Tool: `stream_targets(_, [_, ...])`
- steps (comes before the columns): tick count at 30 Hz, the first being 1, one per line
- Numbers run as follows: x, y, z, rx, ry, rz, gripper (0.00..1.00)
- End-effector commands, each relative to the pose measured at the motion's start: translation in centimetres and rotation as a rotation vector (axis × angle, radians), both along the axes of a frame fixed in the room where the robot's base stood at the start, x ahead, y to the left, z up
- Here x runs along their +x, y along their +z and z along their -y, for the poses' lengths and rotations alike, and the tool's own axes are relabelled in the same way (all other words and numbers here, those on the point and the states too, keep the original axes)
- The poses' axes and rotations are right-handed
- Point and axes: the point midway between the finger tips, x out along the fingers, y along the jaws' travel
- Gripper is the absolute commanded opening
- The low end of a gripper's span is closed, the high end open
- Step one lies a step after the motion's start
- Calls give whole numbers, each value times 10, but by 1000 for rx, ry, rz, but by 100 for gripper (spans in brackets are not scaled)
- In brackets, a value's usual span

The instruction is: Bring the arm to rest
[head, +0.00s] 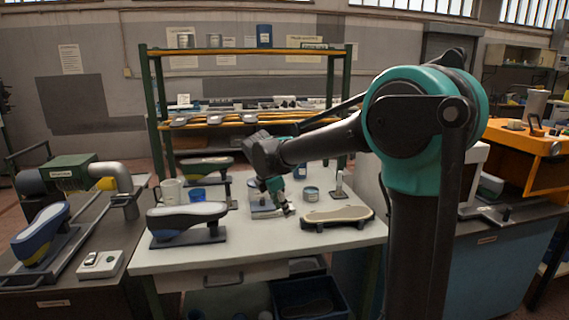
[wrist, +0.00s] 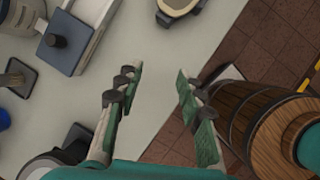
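My gripper (head: 279,197) hangs over the middle of the white workbench (head: 150,262) in the head view, with my arm reaching in from the right. In the wrist view the two fingers of my gripper (wrist: 159,76) stand well apart, with only bare bench top between them. A shoe last on a stand (head: 187,218) is left of my gripper, and another last (head: 207,167) is behind it. A flat, sole-shaped piece with a beige top (head: 338,214) lies right of my gripper. Whether my gripper touches anything is not clear.
A white mug (head: 171,190), blue cup (head: 197,194), small tin (head: 311,193) and upright tool (head: 339,186) stand on the bench. A wooden barrel (wrist: 268,125) is beside the bench. A shelf rack (head: 243,51) stands behind. A machine (head: 70,172) is at left.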

Motion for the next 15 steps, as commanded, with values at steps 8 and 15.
stream_targets(8, [-30, -25, 54, 144, -322, 68, 38])
stream_targets(15, [-91, -67, 125, 368, -844, 166, 38])
